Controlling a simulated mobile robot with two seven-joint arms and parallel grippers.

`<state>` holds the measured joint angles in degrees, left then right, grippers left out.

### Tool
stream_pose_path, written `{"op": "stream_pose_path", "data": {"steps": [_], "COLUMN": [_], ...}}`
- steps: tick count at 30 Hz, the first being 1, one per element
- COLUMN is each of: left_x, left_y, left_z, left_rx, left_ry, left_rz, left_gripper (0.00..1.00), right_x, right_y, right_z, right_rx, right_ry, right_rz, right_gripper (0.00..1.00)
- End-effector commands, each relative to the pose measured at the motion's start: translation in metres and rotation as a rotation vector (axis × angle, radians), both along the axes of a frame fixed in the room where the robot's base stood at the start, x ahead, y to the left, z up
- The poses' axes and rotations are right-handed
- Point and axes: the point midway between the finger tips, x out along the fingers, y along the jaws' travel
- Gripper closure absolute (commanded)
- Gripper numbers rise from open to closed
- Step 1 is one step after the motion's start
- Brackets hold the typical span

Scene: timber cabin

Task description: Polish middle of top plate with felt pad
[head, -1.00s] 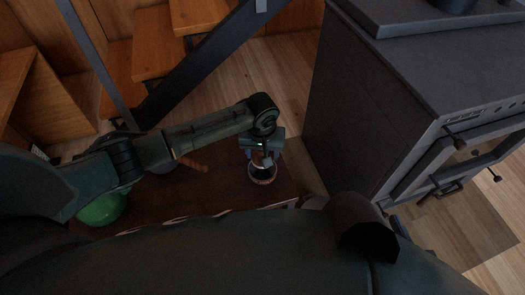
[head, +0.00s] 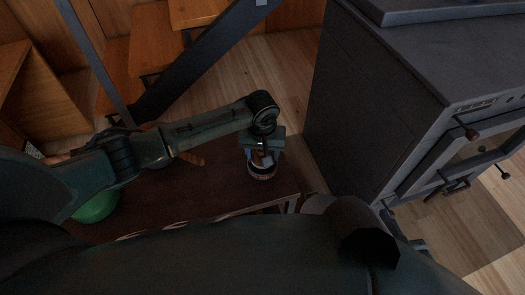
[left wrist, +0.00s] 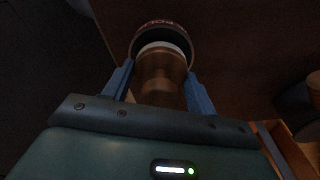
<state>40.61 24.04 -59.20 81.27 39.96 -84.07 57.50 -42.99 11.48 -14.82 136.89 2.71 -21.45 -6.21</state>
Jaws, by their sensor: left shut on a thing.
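My left gripper (head: 263,158) is shut on the felt pad's wooden handle (left wrist: 162,75), low over the dark side table. In the left wrist view the handle stands between the two blue fingers, with a pale ring at its far end. That end is at a round dark tin (left wrist: 137,42) with red lettering on its rim; the tin also shows in the head view (head: 262,177). The felt face is hidden, and I cannot tell whether it touches the tin. The stove's dark top plate (head: 455,55) is at the right, apart from the gripper. My right gripper is not in view.
The dark table (head: 215,195) also bears a green round thing (head: 97,206) and a wooden handle (head: 192,158), both partly behind my left arm. The stove's side (head: 355,110) stands right of the table, with floor between. A dark slanted stair beam (head: 205,65) rises behind.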

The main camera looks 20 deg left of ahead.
Motion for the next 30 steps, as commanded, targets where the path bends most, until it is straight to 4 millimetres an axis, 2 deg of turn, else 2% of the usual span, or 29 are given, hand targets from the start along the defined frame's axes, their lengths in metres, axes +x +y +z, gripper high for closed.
{"op": "stream_pose_path", "data": {"steps": [30], "left_x": [0.0002], "left_y": [-0.0002], "left_z": [-0.0076], "left_rx": [0.000], "left_ry": [0.000], "left_rz": [0.000], "left_gripper": [0.61], "right_x": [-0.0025], "right_y": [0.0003], "right_z": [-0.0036], "right_rx": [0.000], "right_ry": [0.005], "right_rz": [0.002], "right_gripper": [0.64]}}
